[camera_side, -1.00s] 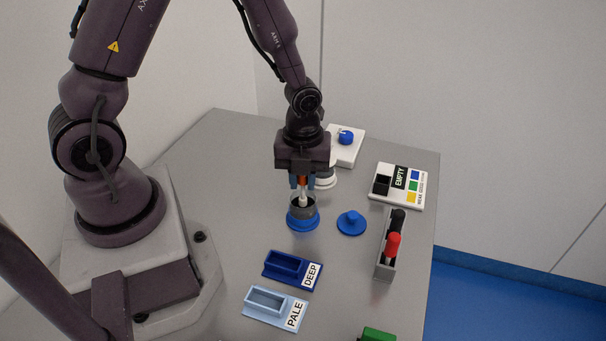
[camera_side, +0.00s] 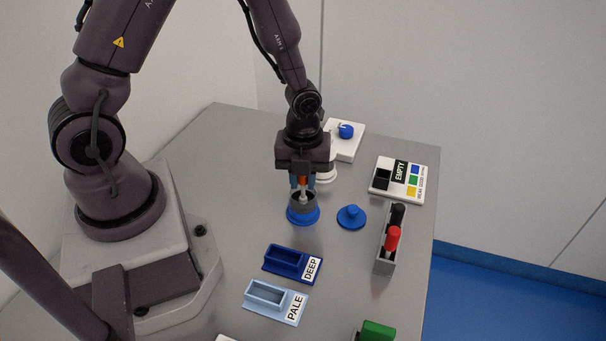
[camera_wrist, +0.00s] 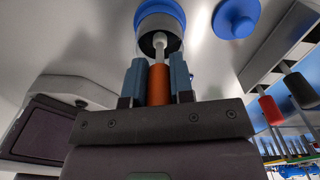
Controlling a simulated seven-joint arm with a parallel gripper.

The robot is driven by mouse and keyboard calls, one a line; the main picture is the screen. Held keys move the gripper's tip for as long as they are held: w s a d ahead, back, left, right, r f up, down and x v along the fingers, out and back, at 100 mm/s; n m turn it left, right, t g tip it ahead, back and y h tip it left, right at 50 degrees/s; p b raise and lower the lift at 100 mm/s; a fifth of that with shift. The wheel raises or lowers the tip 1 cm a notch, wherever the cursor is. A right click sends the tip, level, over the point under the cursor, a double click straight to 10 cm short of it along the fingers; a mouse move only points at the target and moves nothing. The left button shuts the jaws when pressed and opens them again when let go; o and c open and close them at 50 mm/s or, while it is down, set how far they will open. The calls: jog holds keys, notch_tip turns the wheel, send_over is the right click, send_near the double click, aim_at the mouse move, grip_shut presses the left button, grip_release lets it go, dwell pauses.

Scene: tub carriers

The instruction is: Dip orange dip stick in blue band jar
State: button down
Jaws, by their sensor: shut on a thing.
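My gripper (camera_side: 302,181) is shut on the orange dip stick, whose orange handle (camera_wrist: 159,84) sits between the blue fingers in the wrist view. The stick points down, and its pale lower end (camera_wrist: 160,42) is at the mouth of the blue band jar (camera_side: 303,212). In the side view the lower end goes into the open jar; how deep the tip is inside is hidden. The jar is grey with a blue base band and stands upright on the table. It also shows in the wrist view (camera_wrist: 172,20). A blue lid (camera_side: 351,217) lies on the table just right of the jar.
A grey rack (camera_side: 385,262) at the right holds sticks with black and red handles. Blue DEEP (camera_side: 285,262) and light blue PALE (camera_side: 262,300) trays lie in front. An EMPTY colour board (camera_side: 408,192) and a white box with a blue knob (camera_side: 345,145) stand behind.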

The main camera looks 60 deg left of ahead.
jog(key=shift+f, duration=0.65)
dwell(0.3)
jog(key=shift+r, duration=0.15)
dwell(1.7)
jog(key=shift+r, duration=4.35)
jog(key=shift+w, duration=0.1)
